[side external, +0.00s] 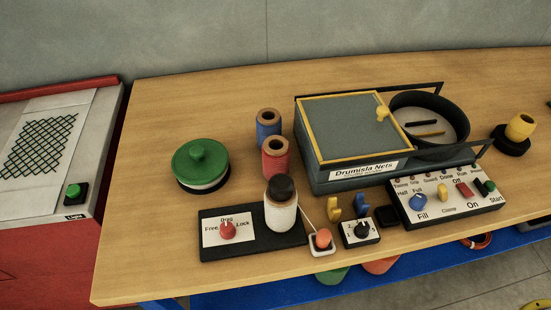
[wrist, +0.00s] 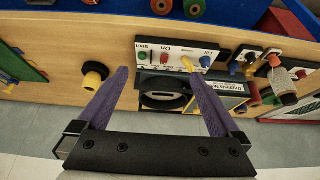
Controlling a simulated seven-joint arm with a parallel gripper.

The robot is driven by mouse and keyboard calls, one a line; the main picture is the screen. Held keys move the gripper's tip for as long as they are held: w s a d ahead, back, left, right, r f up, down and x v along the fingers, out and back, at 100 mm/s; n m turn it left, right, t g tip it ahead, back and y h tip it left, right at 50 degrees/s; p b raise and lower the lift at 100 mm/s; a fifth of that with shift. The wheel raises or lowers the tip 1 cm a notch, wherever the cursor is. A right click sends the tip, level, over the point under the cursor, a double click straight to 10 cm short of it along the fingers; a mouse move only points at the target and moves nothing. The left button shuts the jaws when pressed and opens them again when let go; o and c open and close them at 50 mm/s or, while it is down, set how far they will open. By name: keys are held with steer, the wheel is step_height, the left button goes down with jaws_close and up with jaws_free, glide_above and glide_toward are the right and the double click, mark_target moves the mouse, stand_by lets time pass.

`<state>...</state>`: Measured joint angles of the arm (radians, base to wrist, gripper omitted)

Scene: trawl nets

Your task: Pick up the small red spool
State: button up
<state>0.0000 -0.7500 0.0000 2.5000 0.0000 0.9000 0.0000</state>
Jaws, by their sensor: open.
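The small red spool (side external: 275,160) stands upright on the wooden table in the side external view. It is in front of a blue spool (side external: 268,126) and left of the grey net box. A red spool-like shape (wrist: 254,93) shows at the right of the wrist view, partly hidden by nearby things. My gripper (wrist: 159,73) shows in the wrist view with two purple fingers spread wide and nothing between them. It is apart from the red spool, which lies to the right of the right finger. My gripper is not in the side external view.
A yellow spool (side external: 521,126) stands far right.

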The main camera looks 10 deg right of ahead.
stand_by(0.3)
steer(key=w+a+r+n+y, duration=0.1)
steer(key=w+a+r+n, duration=0.1)
steer(key=w+a+r, duration=0.3)
steer(key=w+a+r+n+t+y, duration=0.1)
steer(key=w+r+n, duration=0.15)
steer(key=w, duration=0.45)
steer(key=w+a+r+n+y, duration=0.1)
steer(key=w+a+r+n, duration=0.15)
steer(key=w+r, duration=0.35)
steer(key=n+g, duration=0.4)
steer(key=n, duration=0.1)
glide_above(285, 145)
steer(key=s+d, duration=0.2)
steer(key=d, duration=0.1)
step_height(285, 145, down, 18)
steer(key=shift+y, duration=0.4)
steer(key=x, duration=0.7)
steer(key=shift+w+f, duration=0.1)
steer(key=shift+s+a+x, duration=0.1)
steer(key=shift+x, duration=1.5)
steer(key=shift+s+a+x, duration=0.1)
steer(key=shift+a+x, duration=0.05)
steer(key=shift+x, duration=1.4)
steer(key=c, duration=1.4)
